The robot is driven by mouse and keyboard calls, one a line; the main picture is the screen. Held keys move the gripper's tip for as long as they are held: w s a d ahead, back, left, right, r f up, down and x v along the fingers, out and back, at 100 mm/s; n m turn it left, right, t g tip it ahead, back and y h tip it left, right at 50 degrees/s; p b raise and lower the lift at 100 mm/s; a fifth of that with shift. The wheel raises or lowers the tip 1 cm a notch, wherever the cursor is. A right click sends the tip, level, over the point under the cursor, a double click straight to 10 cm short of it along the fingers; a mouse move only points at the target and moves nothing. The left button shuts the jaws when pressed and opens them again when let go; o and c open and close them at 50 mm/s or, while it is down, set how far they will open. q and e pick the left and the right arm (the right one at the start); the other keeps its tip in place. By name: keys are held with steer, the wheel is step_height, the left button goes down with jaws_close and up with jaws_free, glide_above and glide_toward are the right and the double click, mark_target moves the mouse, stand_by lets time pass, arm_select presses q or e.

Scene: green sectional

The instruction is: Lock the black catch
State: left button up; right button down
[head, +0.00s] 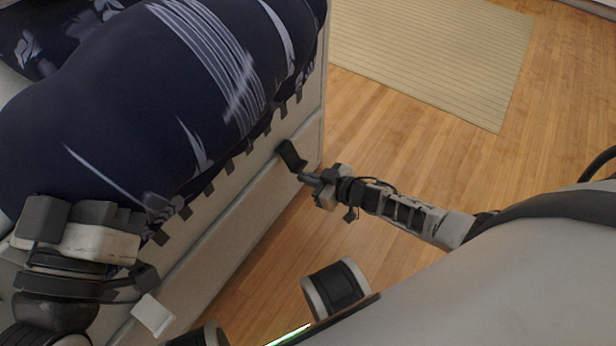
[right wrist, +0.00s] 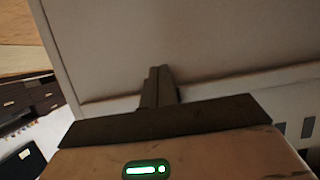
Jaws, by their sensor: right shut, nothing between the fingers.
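I cannot clearly pick out the black catch in either view. Several small dark tabs (head: 247,146) line the pale side of the bed-like piece, and two dark rectangles (right wrist: 308,127) show at the right of the right wrist view. My right gripper (head: 286,146) is beside the pale side panel (head: 262,190). In the right wrist view its dark fingers (right wrist: 158,75) are shut together, empty, and point at the pale panel (right wrist: 215,40). I cannot tell whether they touch it. My left gripper (head: 85,215) is over the navy cloth at the lower left; its fingertips are unclear.
Navy patterned bedding (head: 120,100) covers the top of the pale piece. Bare wooden floor (head: 400,125) lies to its right, with a beige rug (head: 440,55) beyond. Dark shelf-like shapes (right wrist: 30,100) show at the left of the right wrist view.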

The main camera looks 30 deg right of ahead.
arm_select(q)
steer(key=shift+r, duration=0.1)
arm_select(e)
steer(key=shift+r, duration=0.1)
stand_by(0.7)
arm_select(q)
steer(key=shift+r+p, duration=0.75)
steer(key=shift+p, duration=0.15)
arm_select(e)
steer(key=shift+r, duration=0.75)
